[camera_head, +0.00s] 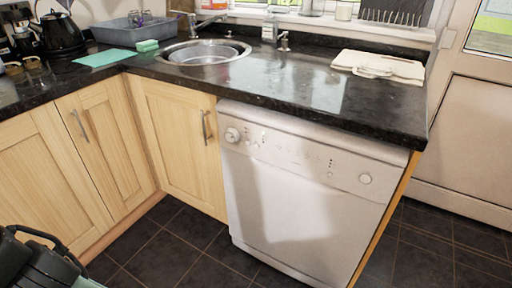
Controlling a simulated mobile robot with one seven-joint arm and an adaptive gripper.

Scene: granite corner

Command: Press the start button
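A white dishwasher (295,205) stands under the granite worktop with its door shut. Its control panel (300,152) has a round dial (232,135) at the left, small round buttons (256,145) beside it, tiny marks in the middle and a round button (365,178) at the right. No lettering is readable, so I cannot tell which one is the start button. My gripper (40,262) appears as dark parts at the lower left corner, partly cut off by the frame. It is well left of the dishwasher and apart from it. Its fingertips cannot be made out.
The dark worktop (300,85) overhangs the dishwasher. Wooden cupboards (180,145) stand at left. The tiled floor (185,240) in front is clear.

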